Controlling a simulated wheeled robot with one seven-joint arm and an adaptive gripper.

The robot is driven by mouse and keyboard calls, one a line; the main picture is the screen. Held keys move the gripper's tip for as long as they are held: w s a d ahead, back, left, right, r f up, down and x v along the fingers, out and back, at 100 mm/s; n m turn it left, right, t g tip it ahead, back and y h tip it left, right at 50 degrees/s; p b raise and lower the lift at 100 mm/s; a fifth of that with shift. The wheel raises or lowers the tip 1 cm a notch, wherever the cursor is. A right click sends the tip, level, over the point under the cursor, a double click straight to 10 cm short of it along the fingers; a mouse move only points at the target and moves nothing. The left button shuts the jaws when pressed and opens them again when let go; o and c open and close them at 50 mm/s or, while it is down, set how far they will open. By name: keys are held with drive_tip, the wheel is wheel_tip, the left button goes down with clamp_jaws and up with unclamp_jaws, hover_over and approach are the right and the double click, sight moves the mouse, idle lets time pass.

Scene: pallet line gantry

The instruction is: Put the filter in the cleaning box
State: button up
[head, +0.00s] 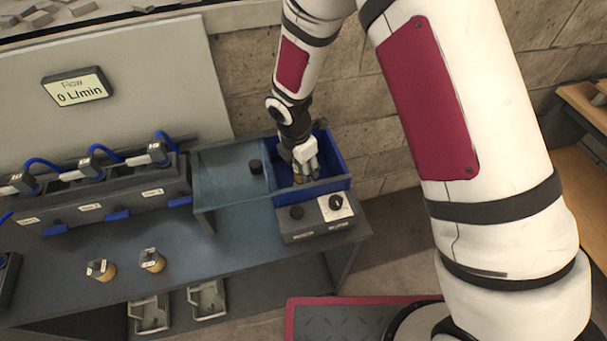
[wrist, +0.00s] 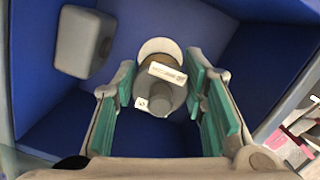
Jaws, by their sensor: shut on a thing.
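The blue cleaning box (head: 315,192) stands at the right end of the workbench. My gripper (head: 303,171) reaches down inside it. In the wrist view, my gripper (wrist: 167,104) has its green-padded fingers closed on the sides of a filter (wrist: 160,75) with a grey knob, a pale rim and white labels. The filter is within the blue walls (wrist: 60,125); whether it touches the floor I cannot tell. Two more tan filters with grey tops, a left one (head: 102,270) and a right one (head: 152,261), stand on the bench.
A grey rounded block (wrist: 83,41) sits inside the box near the filter. A control box with knobs (head: 318,218) stands before the blue box. A grey raised shelf (head: 222,170) adjoins it on the left. A housing row with blue hoses (head: 110,200) stands farther left.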

sight(298, 170)
drive_tip(key=shift+f, duration=1.75)
drive_tip(key=shift+f, duration=0.15)
drive_tip(key=o, duration=1.3)
drive_tip(key=r, duration=0.4)
drive_tip(key=a+r, duration=0.1)
drive_tip(key=r, duration=0.3)
drive_tip(key=s+r+b, duration=0.1)
drive_tip(key=r, duration=0.3)
drive_tip(key=shift+s+a+r, duration=0.1)
drive_tip(key=shift+a+r, duration=0.05)
